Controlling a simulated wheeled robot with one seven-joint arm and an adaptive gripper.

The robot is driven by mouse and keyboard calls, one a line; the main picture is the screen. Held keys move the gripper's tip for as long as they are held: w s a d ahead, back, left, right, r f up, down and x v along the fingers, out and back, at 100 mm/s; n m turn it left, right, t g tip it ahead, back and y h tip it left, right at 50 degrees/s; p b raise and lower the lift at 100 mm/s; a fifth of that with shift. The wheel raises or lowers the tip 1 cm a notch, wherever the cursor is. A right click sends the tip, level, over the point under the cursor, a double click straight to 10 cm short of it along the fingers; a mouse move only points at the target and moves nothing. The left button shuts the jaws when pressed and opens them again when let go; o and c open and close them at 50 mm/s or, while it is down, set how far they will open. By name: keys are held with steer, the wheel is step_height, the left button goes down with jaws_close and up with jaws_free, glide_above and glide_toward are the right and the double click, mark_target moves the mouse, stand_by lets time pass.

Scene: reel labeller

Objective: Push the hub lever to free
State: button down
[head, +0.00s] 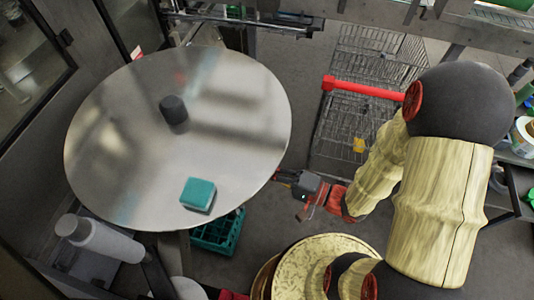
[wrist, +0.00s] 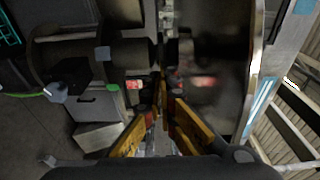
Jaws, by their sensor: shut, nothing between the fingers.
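A large round metal disc (head: 120,160) fills the left of the head view, with a short dark hub (head: 173,110) standing at its middle. A teal block (head: 198,193) shows near the disc's lower edge. I cannot make out the hub lever for certain in either view. My gripper (head: 283,176) is beside the disc's lower right edge, its tips partly lost against the dark background. In the wrist view my gripper (wrist: 164,104) has its orange fingers together at the tips, with nothing held. The disc (wrist: 240,70) stands edge-on just right of the fingers there.
A wire trolley with a red handle (head: 363,88) stands behind my arm. A green crate (head: 218,232) is below the disc, and a white cylinder (head: 100,240) lies at lower left. A grey box (wrist: 97,113) shows left of the fingers. Some floor is clear around the trolley.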

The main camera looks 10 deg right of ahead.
steer(key=shift+s+a, duration=0.95)
steer(key=shift+s, duration=0.15)
steer(key=shift+w, duration=0.1)
steer(key=s+a+v, duration=0.1)
steer(key=v, duration=0.8)
steer(key=shift+s, duration=0.4)
stand_by(0.4)
